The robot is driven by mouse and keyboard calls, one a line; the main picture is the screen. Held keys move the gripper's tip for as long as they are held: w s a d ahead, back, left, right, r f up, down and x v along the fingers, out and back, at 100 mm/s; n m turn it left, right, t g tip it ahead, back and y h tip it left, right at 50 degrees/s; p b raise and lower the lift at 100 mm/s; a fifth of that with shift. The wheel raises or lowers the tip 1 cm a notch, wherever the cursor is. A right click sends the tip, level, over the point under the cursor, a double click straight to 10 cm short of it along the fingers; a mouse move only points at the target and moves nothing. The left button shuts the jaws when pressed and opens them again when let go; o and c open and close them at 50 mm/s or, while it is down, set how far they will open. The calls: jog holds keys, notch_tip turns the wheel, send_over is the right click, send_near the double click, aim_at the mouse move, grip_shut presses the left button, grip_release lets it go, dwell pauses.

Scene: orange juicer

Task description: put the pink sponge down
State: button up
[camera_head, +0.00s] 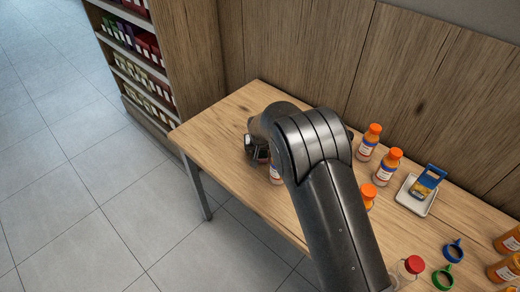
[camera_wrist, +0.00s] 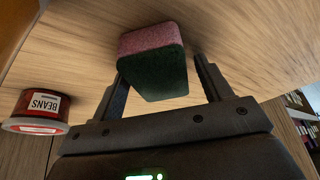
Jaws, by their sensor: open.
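The pink sponge (camera_wrist: 150,38) shows in the wrist view, with a pink face and a dark green face. It appears to be against the wooden tabletop, just beyond and between my fingers. My gripper (camera_wrist: 162,68) is open, with one finger on either side of the sponge and visible gaps to it. In the head view my gripper (camera_head: 258,150) is over the far left part of the table (camera_head: 225,115), mostly behind my arm. The sponge is hidden in that view.
A red beans can (camera_wrist: 38,110) is left of my gripper in the wrist view. A shelf (camera_head: 140,60) is beyond the table's left end.

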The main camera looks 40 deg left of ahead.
jog(key=shift+r, duration=0.1)
jog(key=v, duration=1.2)
